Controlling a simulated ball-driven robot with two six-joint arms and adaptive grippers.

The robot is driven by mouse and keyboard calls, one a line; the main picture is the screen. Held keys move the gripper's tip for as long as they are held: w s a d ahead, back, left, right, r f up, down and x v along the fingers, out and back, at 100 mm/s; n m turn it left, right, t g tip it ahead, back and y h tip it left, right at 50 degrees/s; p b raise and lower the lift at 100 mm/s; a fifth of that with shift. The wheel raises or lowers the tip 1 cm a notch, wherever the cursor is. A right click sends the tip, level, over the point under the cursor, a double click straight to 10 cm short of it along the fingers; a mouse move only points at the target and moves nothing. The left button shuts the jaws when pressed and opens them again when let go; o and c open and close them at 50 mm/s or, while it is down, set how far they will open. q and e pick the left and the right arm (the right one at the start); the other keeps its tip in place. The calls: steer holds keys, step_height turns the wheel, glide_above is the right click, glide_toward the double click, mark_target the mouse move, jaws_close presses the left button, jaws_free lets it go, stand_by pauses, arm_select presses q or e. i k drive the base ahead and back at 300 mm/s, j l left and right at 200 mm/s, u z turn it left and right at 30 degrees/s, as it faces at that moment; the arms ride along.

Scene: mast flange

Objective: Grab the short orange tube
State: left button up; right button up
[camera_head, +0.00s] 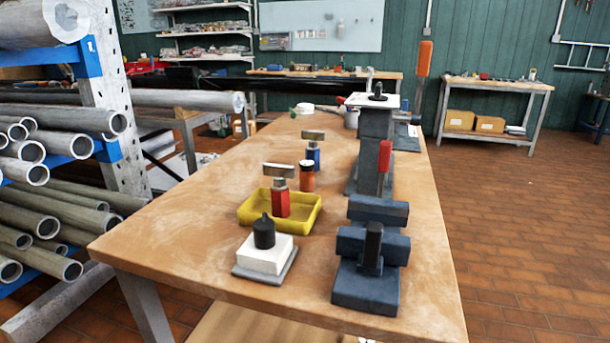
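A short orange tube (306,179) stands upright on the wooden workbench (190,250), just behind the yellow tray (309,216). Neither of my grippers shows in the head view.
A red-handled tool (281,202) stands in the yellow tray, left of the tube. A blue-handled one (313,155) stands behind it. A dark vise (368,287) is at front right, a white block (264,253) at front left. Pipes (60,143) fill a rack at left.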

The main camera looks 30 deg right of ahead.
mark_target(306, 179)
steer(key=i+j, duration=0.2)
steer(key=i+j+z, duration=0.4)
steer(key=j, duration=0.2)
steer(key=i+j+z, duration=0.15)
steer(key=j, duration=0.15)
steer(key=i+j+z, duration=0.2)
steer(key=j, duration=0.2)
steer(key=k+z, duration=0.1)
steer(key=z, duration=0.35)
